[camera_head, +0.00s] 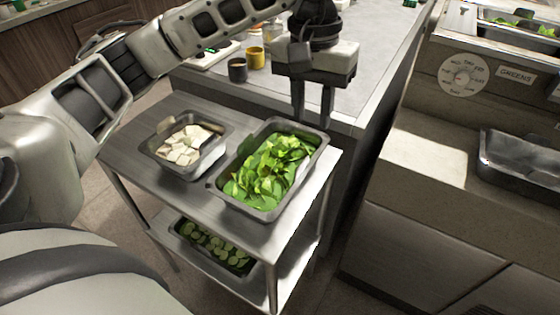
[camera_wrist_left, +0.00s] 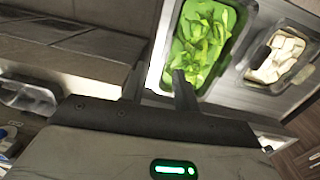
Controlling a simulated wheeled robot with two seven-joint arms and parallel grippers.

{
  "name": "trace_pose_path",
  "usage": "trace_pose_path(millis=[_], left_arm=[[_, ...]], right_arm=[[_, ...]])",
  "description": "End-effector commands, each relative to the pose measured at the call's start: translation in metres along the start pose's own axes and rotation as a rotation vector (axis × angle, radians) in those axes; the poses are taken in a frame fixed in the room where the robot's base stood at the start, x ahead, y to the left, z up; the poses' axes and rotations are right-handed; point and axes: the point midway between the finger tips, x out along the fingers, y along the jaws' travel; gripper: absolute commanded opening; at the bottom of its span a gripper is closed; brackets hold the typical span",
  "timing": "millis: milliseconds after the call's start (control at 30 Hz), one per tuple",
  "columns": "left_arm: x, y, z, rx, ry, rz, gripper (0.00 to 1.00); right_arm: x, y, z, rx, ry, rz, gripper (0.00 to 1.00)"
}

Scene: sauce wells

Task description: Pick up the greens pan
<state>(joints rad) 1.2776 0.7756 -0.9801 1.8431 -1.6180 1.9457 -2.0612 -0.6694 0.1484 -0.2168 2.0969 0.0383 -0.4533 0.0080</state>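The greens pan (camera_head: 218,188) is a steel pan full of green leaves (camera_head: 268,170), on the top shelf of a steel cart (camera_head: 125,150). It also shows at the top of the left wrist view (camera_wrist_left: 248,32). My left gripper (camera_head: 313,118) points down at the pan's far right corner. Its two fingers are apart with nothing gripped. In the left wrist view the gripper (camera_wrist_left: 159,88) has one finger over the leaves and the other outside the pan, with the rim side between them. I cannot tell how far above the rim the tips are. My right gripper is not in view.
A pan of white cubes (camera_head: 165,165) stands left of the greens pan. A pan of green slices (camera_head: 215,245) is on the lower shelf. A counter with cups (camera_head: 255,58) lies behind. A counter at right has a dark pan (camera_head: 520,160) and a "GREENS" label (camera_head: 515,75).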

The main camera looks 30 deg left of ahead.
Motion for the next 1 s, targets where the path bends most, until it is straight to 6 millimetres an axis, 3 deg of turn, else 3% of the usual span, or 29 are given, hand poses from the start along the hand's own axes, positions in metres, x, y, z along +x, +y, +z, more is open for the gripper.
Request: trace_pose_path(millis=[67,167,500,867,1000], left_arm=[[-0.006,-0.013,-0.004,0.010,0.023,-0.053,0.31],[0.002,-0.018,-0.006,0.017,0.027,-0.074,0.31],[0.073,-0.022,-0.007,0.017,0.024,-0.071,0.31],[0.106,-0.022,-0.008,0.017,0.025,-0.069,0.31],[0.127,-0.022,-0.009,0.017,0.024,-0.067,0.31]], right_arm=[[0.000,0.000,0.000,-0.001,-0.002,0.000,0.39],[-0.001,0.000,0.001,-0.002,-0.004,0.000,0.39],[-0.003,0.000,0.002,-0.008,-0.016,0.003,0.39],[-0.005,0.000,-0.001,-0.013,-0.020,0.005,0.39],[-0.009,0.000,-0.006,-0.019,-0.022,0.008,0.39]])
